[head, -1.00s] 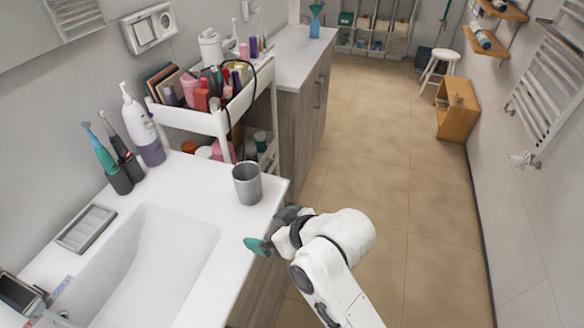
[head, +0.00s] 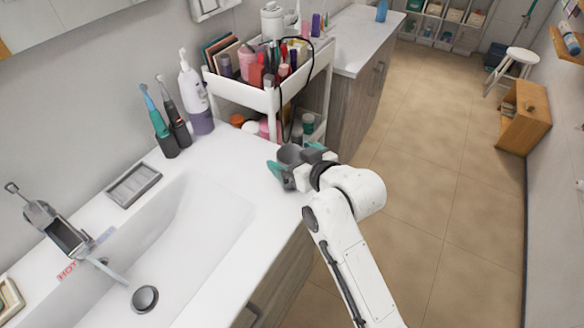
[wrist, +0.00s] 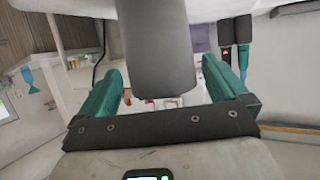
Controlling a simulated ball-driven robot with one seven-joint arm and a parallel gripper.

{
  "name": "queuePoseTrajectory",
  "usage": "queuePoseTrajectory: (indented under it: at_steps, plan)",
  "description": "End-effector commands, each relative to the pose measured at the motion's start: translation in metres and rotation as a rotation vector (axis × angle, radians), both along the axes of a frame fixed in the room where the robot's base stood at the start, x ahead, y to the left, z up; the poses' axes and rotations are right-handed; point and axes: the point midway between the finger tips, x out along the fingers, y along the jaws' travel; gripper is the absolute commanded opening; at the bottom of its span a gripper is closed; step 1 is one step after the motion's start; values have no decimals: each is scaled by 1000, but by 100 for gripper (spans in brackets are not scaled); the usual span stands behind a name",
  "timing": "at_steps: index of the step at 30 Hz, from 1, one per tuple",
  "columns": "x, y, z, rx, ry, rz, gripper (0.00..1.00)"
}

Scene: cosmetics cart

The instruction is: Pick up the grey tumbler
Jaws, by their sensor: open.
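The grey tumbler (head: 289,155) stands at the right edge of the white counter, partly hidden by my gripper in the head view. My gripper (head: 296,162) is open, with its teal fingers on either side of the tumbler. In the wrist view the tumbler (wrist: 157,45) is large and lies between the two teal fingers (wrist: 162,72), with a visible gap on each side. I see no finger pressing on it.
A white sink basin (head: 195,235) with a faucet (head: 62,232) lies left of the tumbler. A white cart (head: 240,92) full of cosmetics stands just behind. Electric toothbrushes (head: 160,125) and a purple-white bottle (head: 196,95) stand at the wall.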

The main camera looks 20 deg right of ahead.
Motion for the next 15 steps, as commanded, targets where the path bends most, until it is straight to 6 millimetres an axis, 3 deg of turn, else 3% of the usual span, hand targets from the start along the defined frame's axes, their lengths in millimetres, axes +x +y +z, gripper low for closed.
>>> queuePoseTrajectory:
  at_steps: [6,15]
  plan:
    - [23,6,-10,-2,2,-1,100]
    - [27,7,-12,-1,0,-1,100]
